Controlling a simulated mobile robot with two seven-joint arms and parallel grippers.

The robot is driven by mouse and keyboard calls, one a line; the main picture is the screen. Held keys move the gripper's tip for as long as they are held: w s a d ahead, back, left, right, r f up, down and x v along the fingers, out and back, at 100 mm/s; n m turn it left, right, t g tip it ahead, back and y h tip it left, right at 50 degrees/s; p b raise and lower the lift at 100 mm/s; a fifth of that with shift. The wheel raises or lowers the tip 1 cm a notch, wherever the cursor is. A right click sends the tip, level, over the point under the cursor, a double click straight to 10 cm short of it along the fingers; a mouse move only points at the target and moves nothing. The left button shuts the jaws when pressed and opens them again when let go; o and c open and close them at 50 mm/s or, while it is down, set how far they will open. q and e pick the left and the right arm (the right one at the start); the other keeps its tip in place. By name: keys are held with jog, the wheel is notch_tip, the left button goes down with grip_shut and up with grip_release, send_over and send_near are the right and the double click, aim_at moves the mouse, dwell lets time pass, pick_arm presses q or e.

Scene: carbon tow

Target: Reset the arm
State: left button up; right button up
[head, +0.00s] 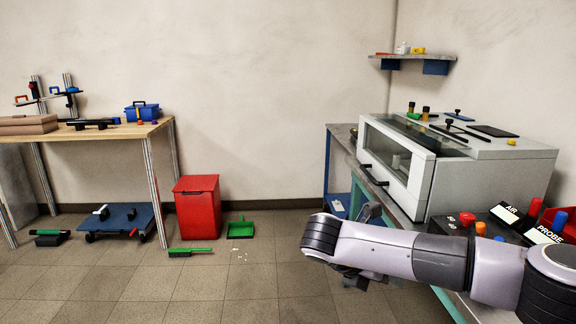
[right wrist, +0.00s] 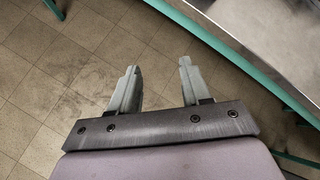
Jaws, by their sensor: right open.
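My right arm (head: 395,252) comes in from the right in the head view, in front of the metal bench (head: 343,140). Its gripper is mostly hidden behind the wrist there. In the right wrist view the right gripper (right wrist: 158,82) is open, with its two grey fingers apart and nothing between them. It hangs over bare floor tiles, beside the bench edge (right wrist: 225,45). My left gripper is not in view.
A white machine (head: 490,165) with a glass front stands on the bench. Labelled boxes (head: 510,215) sit near my right arm. A red bin (head: 197,205), green dustpan (head: 241,229) and brush (head: 190,251) are on the floor. A wooden table (head: 85,133) stands left. The middle floor is mostly clear.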

jog(key=s+a+f+n+g+y+p, duration=0.1)
jog(key=s+a+f+n+g+y, duration=0.2)
jog(key=s+a+f+y, duration=0.5)
jog(key=s+a+f+n+g+y+p, duration=0.1)
jog(key=s+a+f+n+g+y, duration=0.3)
jog(key=s+a, duration=0.7)
jog(key=s+a+r+m+y+p, duration=0.3)
jog(key=s+a+r+m+y, duration=0.15)
jog(key=a+r+y, duration=0.95)
jog(key=w+d+r+m+t+y+p, duration=0.25)
jog(key=w+d+m+t, duration=0.45)
jog(key=m+t, duration=0.4)
jog(key=w+d+f+m+t+h, duration=0.2)
jog(key=d+f+m+t+h, duration=0.4)
jog(key=d+m+t+h, duration=0.45)
jog(key=s+d+f+m+g+h+p, duration=0.1)
jog(key=s+d+f+m+g+h, duration=0.2)
jog(key=s+d+f, duration=0.3)
jog(key=s+d+f+m+g+h+p, duration=0.1)
jog(key=s+d+f+m+g+h, duration=0.2)
jog(key=d+f, duration=0.5)
jog(key=s+d+g+h, duration=0.1)
jog(key=s+d+g, duration=0.1)
jog(key=s+d, duration=0.1)
jog(key=shift+s+d+f+m, duration=0.2)
jog(key=shift+d+f+m, duration=0.2)
jog(key=shift+d, duration=0.2)
